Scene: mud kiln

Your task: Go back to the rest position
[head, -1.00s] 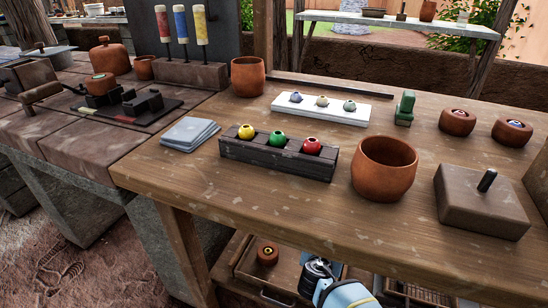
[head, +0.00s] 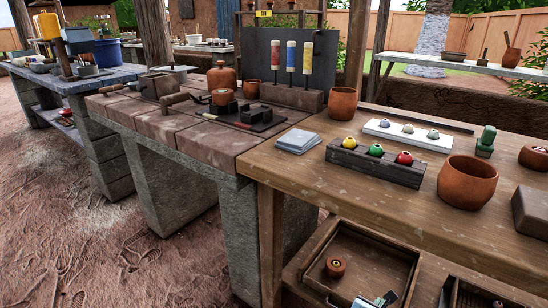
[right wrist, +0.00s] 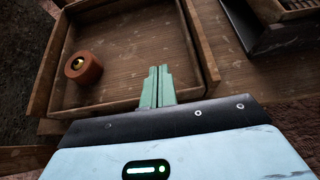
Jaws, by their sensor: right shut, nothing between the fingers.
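My right gripper (head: 387,297) shows at the bottom edge of the head view, low beside the wooden tray (head: 398,272) under the workbench. In the right wrist view its green fingers (right wrist: 158,76) are shut together with nothing between them. They point over the wooden tray (right wrist: 115,15). A round terracotta piece (right wrist: 83,67) lies in the left part of that tray, apart from the fingers; it also shows in the head view (head: 336,266). My left gripper is not in view.
The wooden workbench (head: 330,205) above holds a dark rack (head: 372,167) with yellow, green and red pieces, a white rack (head: 405,137) and a terracotta pot (head: 467,183). A brick-topped bench (head: 170,125) stands to the left. The dirt floor (head: 60,215) at left is open.

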